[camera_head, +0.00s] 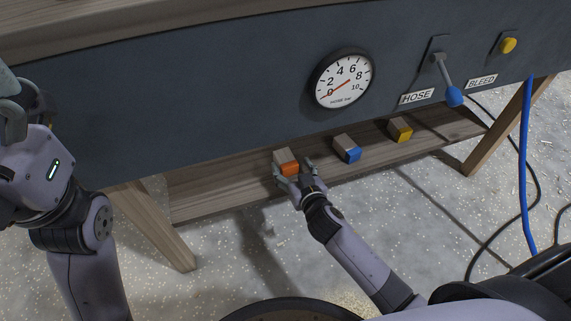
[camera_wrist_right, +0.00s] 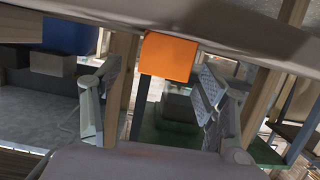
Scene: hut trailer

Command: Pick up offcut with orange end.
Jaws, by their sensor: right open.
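The offcut with the orange end (camera_head: 289,168) rests on the low wooden shelf under the grey panel, its orange end facing me. My right gripper (camera_head: 296,179) is open at the shelf's front edge, right at this offcut, with a finger to each side of its lower front. In the right wrist view the orange end (camera_wrist_right: 167,57) appears ahead, between and a little beyond the open fingers (camera_wrist_right: 154,100). I cannot tell whether either finger touches it. My left gripper (camera_head: 15,110) is partly cut off at the left edge, and its jaws are unclear.
An offcut with a blue end (camera_head: 351,154) and one with a yellow end (camera_head: 404,135) lie farther right on the shelf (camera_head: 225,190). The panel above carries a gauge (camera_head: 342,79), a hose lever (camera_head: 453,96) and a bleed knob (camera_head: 508,46). A blue hose (camera_head: 525,165) hangs at right.

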